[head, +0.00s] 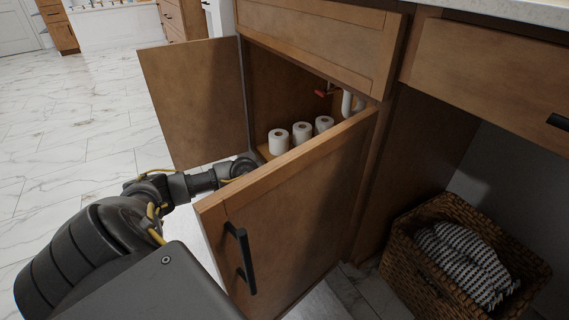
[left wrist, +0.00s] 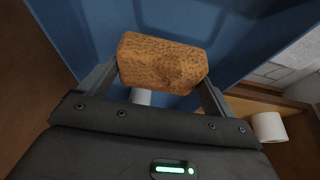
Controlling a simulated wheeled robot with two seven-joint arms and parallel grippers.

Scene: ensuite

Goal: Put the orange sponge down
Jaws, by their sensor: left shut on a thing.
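The orange sponge (left wrist: 162,64) is a brown-orange, speckled block in the left wrist view. My left gripper (left wrist: 161,76) is shut on it, with one finger at each end. In the head view my left arm reaches in behind the near open door (head: 300,195) of the cabinet, which hides the gripper and the sponge. Below and beyond the sponge, a large blue surface (left wrist: 230,40) fills much of the wrist view; I cannot tell how far it is from the sponge. My right gripper is not in view.
Several white toilet rolls, one of them here (head: 278,141), stand on the cabinet floor; one roll (left wrist: 269,127) shows in the wrist view. A white pipe (head: 347,103) hangs above. The far door (head: 196,100) is open. A wicker basket (head: 400,262) with towels stands right.

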